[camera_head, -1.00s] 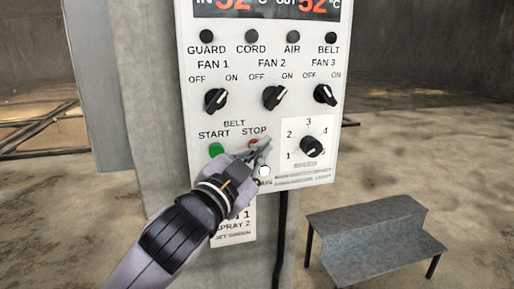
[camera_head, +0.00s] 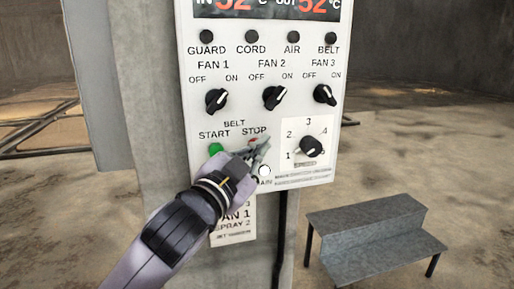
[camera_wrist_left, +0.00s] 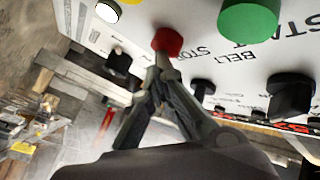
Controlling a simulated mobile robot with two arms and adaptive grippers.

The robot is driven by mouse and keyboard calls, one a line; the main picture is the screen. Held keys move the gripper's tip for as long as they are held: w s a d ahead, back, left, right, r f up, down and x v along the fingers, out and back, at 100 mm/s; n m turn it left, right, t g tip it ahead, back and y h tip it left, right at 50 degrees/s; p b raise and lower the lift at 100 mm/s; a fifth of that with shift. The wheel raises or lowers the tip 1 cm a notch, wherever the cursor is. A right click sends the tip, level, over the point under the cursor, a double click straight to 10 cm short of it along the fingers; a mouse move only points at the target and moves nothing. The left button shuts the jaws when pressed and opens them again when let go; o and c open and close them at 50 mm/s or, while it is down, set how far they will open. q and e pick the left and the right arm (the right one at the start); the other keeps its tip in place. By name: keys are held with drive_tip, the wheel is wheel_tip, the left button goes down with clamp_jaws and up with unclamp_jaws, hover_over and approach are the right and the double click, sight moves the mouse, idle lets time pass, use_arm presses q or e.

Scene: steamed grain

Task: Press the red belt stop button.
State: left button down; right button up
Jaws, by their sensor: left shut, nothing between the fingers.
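The red belt stop button (camera_wrist_left: 168,41) stands out from the white control panel (camera_head: 230,78) in the left wrist view. In the head view only a sliver of it (camera_head: 253,139) shows, under the word STOP, the rest hidden by my gripper. My left gripper (camera_head: 262,145) is shut and empty, its fingers in front of the button. In the left wrist view the fingertips (camera_wrist_left: 162,62) are right at the lower edge of the red button; I cannot tell whether they touch. My right gripper is not in view.
The green start button (camera_head: 215,149) sits just left of the stop button. A white button (camera_head: 265,171) is below it and a rotary dial (camera_head: 312,145) to the right. Fan knobs (camera_head: 273,97) are above. A grey step (camera_head: 370,235) stands on the floor at right.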

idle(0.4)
use_arm(q)
drive_tip(key=shift+s+d, duration=0.25)
drive_tip(key=shift+s, duration=0.6)
drive_tip(key=s, duration=0.1)
drive_tip(key=s+d+p, duration=0.1)
drive_tip(key=s, duration=0.2)
drive_tip(key=shift+s+d, duration=0.25)
drive_tip(key=shift+s, duration=0.15)
